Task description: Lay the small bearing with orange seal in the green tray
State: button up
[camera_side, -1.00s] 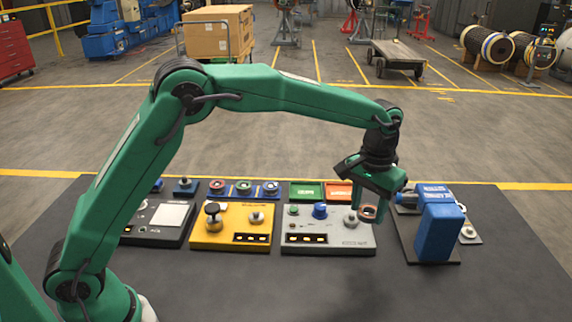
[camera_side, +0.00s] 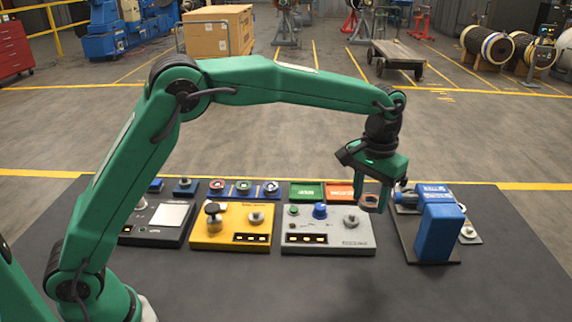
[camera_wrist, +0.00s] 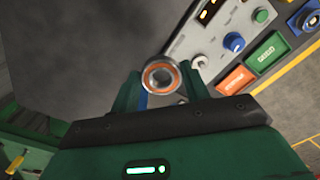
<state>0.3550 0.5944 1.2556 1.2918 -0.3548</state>
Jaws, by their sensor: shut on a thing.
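The small bearing with orange seal (camera_wrist: 160,77), a metal ring with an orange band, is between the fingers of my gripper (camera_wrist: 162,86). My gripper is shut on it. In the side view my gripper (camera_side: 375,200) holds the bearing in the air above the right part of the grey panel, left of the blue block. The green tray (camera_side: 307,191) lies behind the grey panel, to the left of my gripper. It also shows in the wrist view (camera_wrist: 266,52), up and right of the bearing. Its floor shows no bearing.
An orange tray (camera_side: 338,190) sits right beside the green one, nearer my gripper. The grey panel (camera_side: 335,245) carries a blue knob (camera_side: 320,211). A tall blue block (camera_side: 438,232) stands to the right. Several ring-shaped parts stand in a row left of the trays.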

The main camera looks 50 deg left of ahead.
dwell(0.3)
jog(key=n, duration=0.3)
send_over(305, 193)
notch_tip(305, 193, down, 14)
jog(key=shift+s+r, duration=0.1)
jog(key=shift+r, duration=0.05)
jog(key=shift+f, duration=2)
jog(key=shift+f, duration=0.1)
jog(key=o, duration=0.7)
jog(key=shift+o, duration=0.2)
